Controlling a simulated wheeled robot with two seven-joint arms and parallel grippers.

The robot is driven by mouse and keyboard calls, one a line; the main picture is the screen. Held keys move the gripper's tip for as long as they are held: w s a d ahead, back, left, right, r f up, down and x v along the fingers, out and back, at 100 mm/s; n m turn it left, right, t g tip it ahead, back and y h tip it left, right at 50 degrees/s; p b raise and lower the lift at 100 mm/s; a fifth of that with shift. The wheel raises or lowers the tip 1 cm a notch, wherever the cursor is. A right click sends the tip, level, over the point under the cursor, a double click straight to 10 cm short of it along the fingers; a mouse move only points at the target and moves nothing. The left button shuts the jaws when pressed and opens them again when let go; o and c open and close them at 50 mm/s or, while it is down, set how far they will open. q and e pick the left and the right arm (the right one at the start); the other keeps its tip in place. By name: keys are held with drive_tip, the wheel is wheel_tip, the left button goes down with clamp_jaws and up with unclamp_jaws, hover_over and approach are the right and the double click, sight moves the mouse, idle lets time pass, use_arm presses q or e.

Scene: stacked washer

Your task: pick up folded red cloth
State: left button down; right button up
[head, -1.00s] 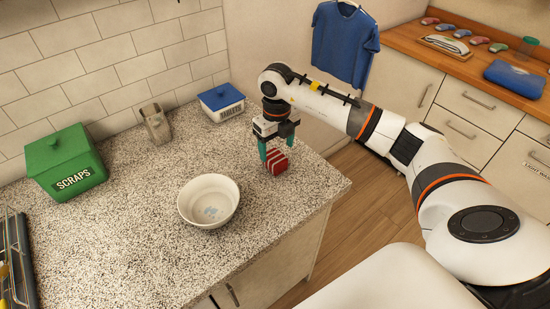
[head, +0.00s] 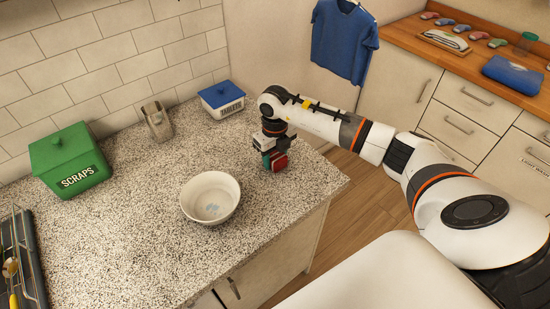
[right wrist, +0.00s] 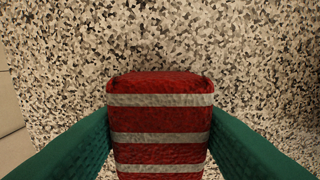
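The folded red cloth (right wrist: 160,124) with pale stripes lies on the speckled counter near its right edge; it also shows in the head view (head: 280,162), partly hidden by the gripper. My right gripper (head: 273,160) is lowered over it, with one teal finger on each side in the right wrist view (right wrist: 160,135). The fingers are open around the cloth, with their tips very close to its sides. Whether they touch it I cannot tell. My left gripper is not in view.
A white bowl (head: 210,198) stands left of the cloth. A blue-lidded tablets box (head: 222,99), a grey metal holder (head: 157,121) and a green scraps bin (head: 70,165) stand toward the wall. A rack (head: 20,265) is at the far left. The counter between them is clear.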

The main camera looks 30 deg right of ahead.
sight(275, 154)
drive_tip(key=shift+r, duration=0.1)
drive_tip(key=shift+c, duration=0.2)
wheel_tip(275, 154, up, 9)
drive_tip(key=b, duration=0.2)
drive_tip(key=shift+b, duration=0.3)
drive_tip(key=shift+r, duration=0.45)
drive_tip(key=shift+o, duration=1.2)
drive_tip(key=shift+c, duration=0.6)
